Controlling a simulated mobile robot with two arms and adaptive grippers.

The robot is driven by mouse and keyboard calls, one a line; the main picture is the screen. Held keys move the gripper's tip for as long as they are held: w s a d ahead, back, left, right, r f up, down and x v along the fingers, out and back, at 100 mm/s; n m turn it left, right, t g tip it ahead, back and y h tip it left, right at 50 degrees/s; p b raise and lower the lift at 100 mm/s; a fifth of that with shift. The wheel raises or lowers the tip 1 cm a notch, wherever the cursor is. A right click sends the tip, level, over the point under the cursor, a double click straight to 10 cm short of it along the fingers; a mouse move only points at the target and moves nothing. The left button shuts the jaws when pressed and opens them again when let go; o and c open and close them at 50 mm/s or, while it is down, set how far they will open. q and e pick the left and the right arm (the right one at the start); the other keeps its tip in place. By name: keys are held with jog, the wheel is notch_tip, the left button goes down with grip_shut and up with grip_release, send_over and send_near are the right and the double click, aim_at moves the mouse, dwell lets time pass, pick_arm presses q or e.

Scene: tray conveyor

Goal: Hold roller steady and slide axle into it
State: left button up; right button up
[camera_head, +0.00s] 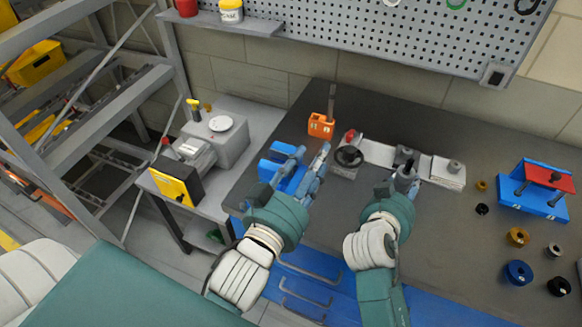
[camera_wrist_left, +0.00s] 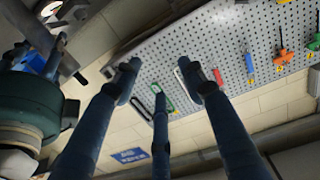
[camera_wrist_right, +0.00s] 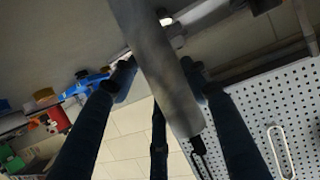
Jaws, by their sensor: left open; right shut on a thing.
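A smooth grey cylinder (camera_wrist_right: 160,65), which looks like the roller, is between the fingers of my right gripper (camera_wrist_right: 160,80). It lies lengthwise across the gripper in the right wrist view. In the head view my right gripper (camera_head: 404,172) is shut on it over the bench, in front of the silver fixture. My left gripper (camera_head: 309,152) is open and empty, left of the right one; the left wrist view shows nothing between its fingers (camera_wrist_left: 160,80). A dark upright rod (camera_head: 331,100) stands in an orange holder (camera_head: 320,126) behind my left gripper; I cannot tell whether it is the axle.
A silver fixture (camera_head: 380,152) with a black handwheel (camera_head: 348,156) stands behind my grippers. A blue bin (camera_head: 279,174) is beside my left gripper. A blue and red fixture (camera_head: 535,190) and several small rings, one blue (camera_head: 518,272), are at right. A pegboard (camera_head: 380,35) hangs behind.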

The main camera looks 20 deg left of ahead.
jog(key=shift+r, duration=0.2)
pick_arm(q)
jog(key=shift+y, duration=0.3)
jog(key=s+a, duration=0.3)
jog(key=shift+s+a+f, duration=0.1)
jog(key=shift+a+f, duration=0.05)
jog(key=shift+f, duration=0.1)
pick_arm(e)
jog(key=o, duration=1.7)
jog(key=shift+c, duration=0.2)
jog(key=shift+s, duration=0.1)
